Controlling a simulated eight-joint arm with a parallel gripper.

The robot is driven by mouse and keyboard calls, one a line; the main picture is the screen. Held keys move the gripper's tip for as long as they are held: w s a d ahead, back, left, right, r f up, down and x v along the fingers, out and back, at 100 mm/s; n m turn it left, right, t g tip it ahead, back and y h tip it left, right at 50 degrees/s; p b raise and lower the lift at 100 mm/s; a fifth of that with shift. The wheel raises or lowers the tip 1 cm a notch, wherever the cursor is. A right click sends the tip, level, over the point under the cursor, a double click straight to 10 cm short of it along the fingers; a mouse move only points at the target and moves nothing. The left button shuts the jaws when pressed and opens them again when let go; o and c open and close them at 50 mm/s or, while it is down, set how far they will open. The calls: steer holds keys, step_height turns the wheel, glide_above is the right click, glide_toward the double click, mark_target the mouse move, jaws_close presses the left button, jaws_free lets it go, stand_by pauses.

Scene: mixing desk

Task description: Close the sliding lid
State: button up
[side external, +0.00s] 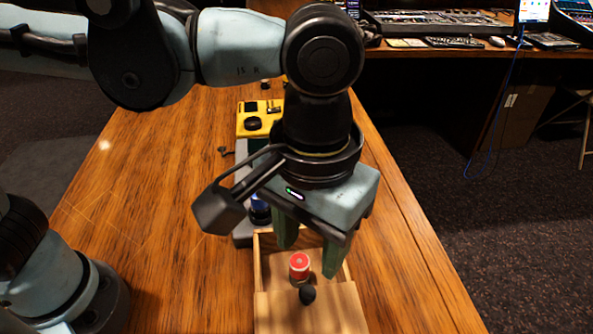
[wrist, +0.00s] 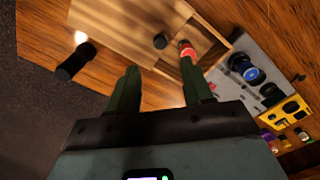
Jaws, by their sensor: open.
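A light wooden box (side external: 257,262) stands at the front of the desk in the side view. Its sliding lid (side external: 335,312) covers the near part, with a black knob (side external: 307,294) on top. The far part is open and shows a red-topped cylinder (side external: 299,266) inside. My gripper (side external: 308,262) is open, its green fingers apart above the open part, with nothing visible between them. In the wrist view the lid (wrist: 130,22), knob (wrist: 160,41) and red-topped cylinder (wrist: 186,50) lie beyond the gripper (wrist: 157,66). One fingertip overlaps the red-topped cylinder; contact cannot be told.
A grey tray (wrist: 240,75) beyond the box's open end holds dark round items. A yellow box (side external: 262,112) is at its far end. A black cylinder (wrist: 75,62) is beside the box in the wrist view. The desk (side external: 165,200) left of the box is mostly clear.

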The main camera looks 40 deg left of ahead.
mark_target(308, 291)
step_height(308, 291, down, 10)
steer(key=shift+r, duration=0.25)
stand_by(0.4)
jaws_close()
